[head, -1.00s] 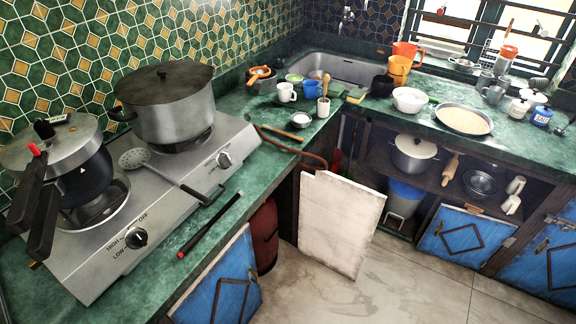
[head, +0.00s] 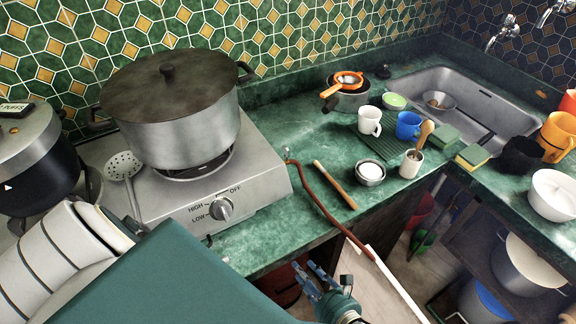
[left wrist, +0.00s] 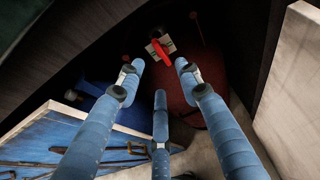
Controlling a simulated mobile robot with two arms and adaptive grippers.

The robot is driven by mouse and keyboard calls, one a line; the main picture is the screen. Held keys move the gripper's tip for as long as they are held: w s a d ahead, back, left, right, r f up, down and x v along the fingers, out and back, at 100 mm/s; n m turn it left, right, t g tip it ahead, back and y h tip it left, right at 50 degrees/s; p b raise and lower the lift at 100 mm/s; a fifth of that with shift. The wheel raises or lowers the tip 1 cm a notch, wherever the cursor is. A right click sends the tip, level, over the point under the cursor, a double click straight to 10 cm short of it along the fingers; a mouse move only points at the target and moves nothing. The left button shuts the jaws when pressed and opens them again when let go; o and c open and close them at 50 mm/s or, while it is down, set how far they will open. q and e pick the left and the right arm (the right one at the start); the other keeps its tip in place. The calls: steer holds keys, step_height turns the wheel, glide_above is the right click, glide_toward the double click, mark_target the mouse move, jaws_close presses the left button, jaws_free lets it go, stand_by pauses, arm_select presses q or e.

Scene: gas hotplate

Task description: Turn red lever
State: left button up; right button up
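The red lever (left wrist: 162,49) shows in the left wrist view, on a pale fitting at the top of a dark red gas cylinder (left wrist: 205,65). My left gripper (left wrist: 159,72) has its blue fingers spread, with nothing between them. The lever lies beyond the fingertips, near the middle of the gap, and no finger appears to touch it. In the head view my left gripper (head: 320,281) is low, in front of the counter edge beside the cupboard opening. The lever is hidden there under the counter. My right gripper is in neither view.
A brown hose (head: 318,200) runs from the hotplate (head: 262,188) over the counter edge. A pale board (head: 385,275) stands right of my gripper; it also edges the wrist view (left wrist: 298,85). A blue cupboard door (left wrist: 70,140) is at lower left. Dark cabinet walls surround the cylinder.

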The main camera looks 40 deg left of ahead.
arm_select(q)
steer(key=r+x, duration=0.1)
steer(key=x, duration=0.9)
steer(key=shift+a, duration=0.4)
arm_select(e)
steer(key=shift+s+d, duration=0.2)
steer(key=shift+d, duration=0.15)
arm_select(q)
steer(key=shift+f, duration=0.1)
steer(key=shift+c, duration=0.3)
jaws_close()
